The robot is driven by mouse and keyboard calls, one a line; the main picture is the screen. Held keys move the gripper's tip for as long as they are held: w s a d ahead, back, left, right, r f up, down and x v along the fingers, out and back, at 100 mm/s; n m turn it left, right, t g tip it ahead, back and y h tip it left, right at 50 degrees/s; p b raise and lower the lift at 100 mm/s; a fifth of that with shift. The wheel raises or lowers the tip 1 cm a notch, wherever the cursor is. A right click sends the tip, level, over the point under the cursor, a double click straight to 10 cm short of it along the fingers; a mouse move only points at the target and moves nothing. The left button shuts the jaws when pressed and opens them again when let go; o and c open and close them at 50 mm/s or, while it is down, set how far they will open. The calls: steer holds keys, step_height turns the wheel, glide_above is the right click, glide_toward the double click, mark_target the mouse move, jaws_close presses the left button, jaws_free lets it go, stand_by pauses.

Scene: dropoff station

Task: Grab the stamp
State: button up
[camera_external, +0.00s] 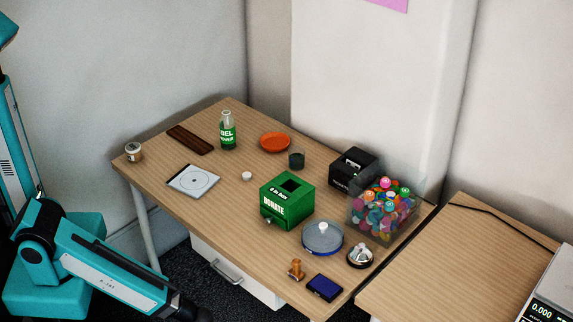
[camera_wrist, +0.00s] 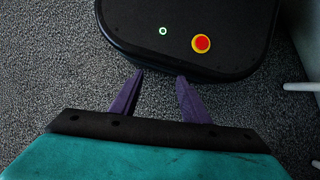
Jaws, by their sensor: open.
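The stamp (camera_external: 296,270), small with an orange-brown wooden handle, stands upright near the front edge of the wooden table (camera_external: 222,222). A dark blue ink pad (camera_external: 324,288) lies just right of it. My gripper (camera_wrist: 160,76) shows in the wrist view with two purple fingers apart and nothing between them, above grey carpet. In the external view my arm reaches low at the bottom left, in front of the table, and its end runs out of the frame. The stamp is not in the wrist view.
Near the stamp are a round blue-rimmed container (camera_external: 322,238), a dark and silver round item (camera_external: 360,256) and a green donation box (camera_external: 287,201). A clear bin of colourful items (camera_external: 385,208) stands behind. A drawer (camera_external: 232,270) hangs under the table.

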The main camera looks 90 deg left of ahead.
steer(key=w+d+r+n+t+h+p, duration=0.1)
steer(key=w+d+r+n+t+h, duration=0.2)
steer(key=w+d+r, duration=0.55)
steer(key=w+d+r+n+h+p, duration=0.1)
steer(key=w+d+r+n+h, duration=0.15)
steer(key=w+r+n, duration=0.6)
steer(key=w+d+r+n+t+h+p, duration=0.1)
steer(key=w+d+r+n+t+h, duration=0.15)
steer(key=w+d, duration=0.65)
steer(key=w+a+r+n+h, duration=0.2)
steer(key=w+a+r+n, duration=0.1)
steer(key=w+r, duration=0.65)
steer(key=w+a+r+n+t+h+b, duration=0.1)
steer(key=w+a+r+n+t+h, duration=0.15)
steer(key=a+r, duration=0.45)
steer(key=w+a+r+n+t+h+b, duration=0.1)
steer(key=w+a+r+n+t, duration=0.2)
steer(key=a+r, duration=0.45)
steer(key=s+a, duration=0.2)
steer(key=a, duration=0.3)
steer(key=s+a+t+y+b, duration=0.1)
steer(key=s+a, duration=0.1)
steer(key=a, duration=0.4)
steer(key=s+a+f+t+y+b, duration=0.1)
steer(key=s+a, duration=0.2)
steer(key=a, duration=0.3)
steer(key=shift+s+a+f+n, duration=0.1)
steer(key=shift+n, duration=0.15)
